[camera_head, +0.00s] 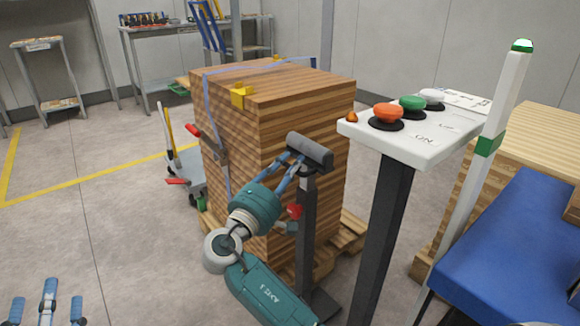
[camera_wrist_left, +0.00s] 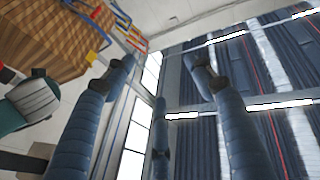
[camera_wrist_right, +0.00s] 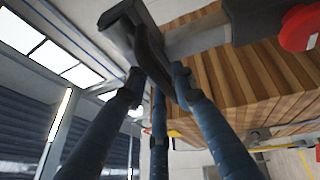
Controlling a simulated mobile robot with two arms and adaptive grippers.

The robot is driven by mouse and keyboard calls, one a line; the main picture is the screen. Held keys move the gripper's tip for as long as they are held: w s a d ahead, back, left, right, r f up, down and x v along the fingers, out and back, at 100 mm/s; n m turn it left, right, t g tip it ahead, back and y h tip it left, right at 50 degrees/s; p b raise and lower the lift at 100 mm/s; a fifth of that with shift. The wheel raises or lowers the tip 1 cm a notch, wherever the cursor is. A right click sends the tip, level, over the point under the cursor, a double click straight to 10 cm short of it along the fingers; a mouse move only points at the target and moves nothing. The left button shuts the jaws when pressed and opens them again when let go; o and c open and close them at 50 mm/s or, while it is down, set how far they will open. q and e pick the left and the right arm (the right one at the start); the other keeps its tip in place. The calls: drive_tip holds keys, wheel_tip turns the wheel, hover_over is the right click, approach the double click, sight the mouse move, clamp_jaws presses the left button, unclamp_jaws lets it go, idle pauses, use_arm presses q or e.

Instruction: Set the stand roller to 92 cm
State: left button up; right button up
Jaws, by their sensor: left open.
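The stand roller shows in the head view as a dark post with a black roller (camera_head: 310,150) across its top. It stands upright in front of the wood stack. A red knob (camera_head: 295,211) sits on its post and also shows in the right wrist view (camera_wrist_right: 300,28). My right gripper (camera_head: 290,163) is at the roller head, its fingers closed in around the bracket just under the roller; the right wrist view shows the bracket between the fingers (camera_wrist_right: 157,85). My left gripper (camera_head: 48,294) is open and empty at the bottom left. I see no readable height scale.
A strapped wood stack (camera_head: 275,95) on a pallet stands right behind the roller. A control panel (camera_head: 425,130) with orange, green and white buttons stands to the right, beside a blue-topped surface (camera_head: 510,235). A pallet truck (camera_head: 180,165) is left of the stack. The left floor is clear.

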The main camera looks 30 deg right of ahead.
clamp_jaws()
